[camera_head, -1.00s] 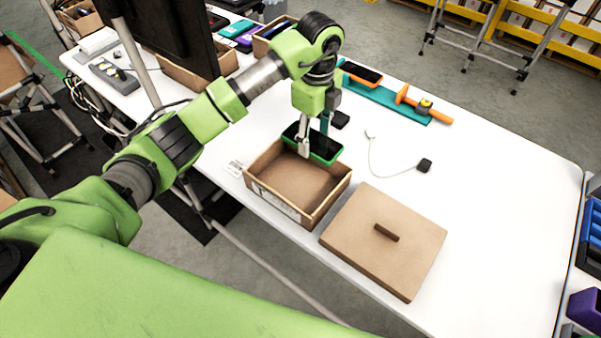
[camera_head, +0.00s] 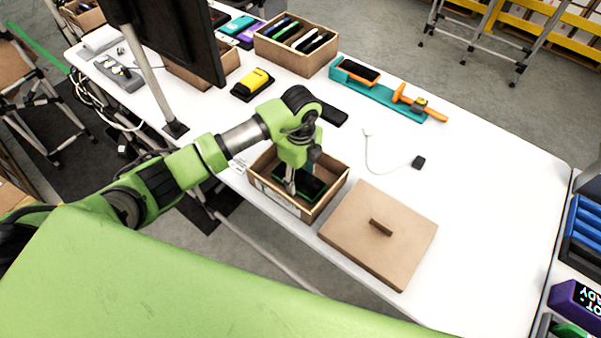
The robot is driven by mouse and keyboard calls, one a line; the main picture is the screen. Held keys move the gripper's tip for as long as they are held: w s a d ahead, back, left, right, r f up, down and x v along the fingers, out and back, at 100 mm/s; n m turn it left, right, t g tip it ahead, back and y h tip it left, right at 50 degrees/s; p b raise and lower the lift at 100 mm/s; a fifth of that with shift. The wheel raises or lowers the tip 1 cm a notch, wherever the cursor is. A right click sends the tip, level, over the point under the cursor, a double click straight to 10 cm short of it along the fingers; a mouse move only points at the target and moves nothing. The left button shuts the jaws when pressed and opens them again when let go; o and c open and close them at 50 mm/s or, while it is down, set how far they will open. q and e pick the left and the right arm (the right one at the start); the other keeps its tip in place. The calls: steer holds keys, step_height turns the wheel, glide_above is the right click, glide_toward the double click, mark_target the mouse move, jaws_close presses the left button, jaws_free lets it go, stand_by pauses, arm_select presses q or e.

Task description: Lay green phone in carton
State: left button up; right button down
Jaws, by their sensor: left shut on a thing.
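The green phone (camera_head: 312,188), with a dark screen side facing up, is inside the open brown carton (camera_head: 329,201) near the table's front edge. My left gripper (camera_head: 291,184) points down into the carton and is shut on the phone. The phone looks close to the carton's floor; whether it touches the floor I cannot tell. My left arm hides part of the carton's left and back. My right gripper is not in view.
A brown lid (camera_head: 385,238) with a bar handle lies right of the carton. Behind are a yellow device (camera_head: 254,82), a teal tray with orange tools (camera_head: 378,97), a box of phones (camera_head: 287,60) and a thin cable (camera_head: 372,163). The table's right side is clear.

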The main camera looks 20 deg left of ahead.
mark_target(301, 179)
arm_select(q)
steer(key=shift+f, duration=0.15)
steer(key=o, duration=1.2)
steer(key=shift+o, duration=0.2)
steer(key=shift+r, duration=0.3)
step_height(301, 179, up, 12)
steer(key=b, duration=0.3)
steer(key=shift+f, duration=0.1)
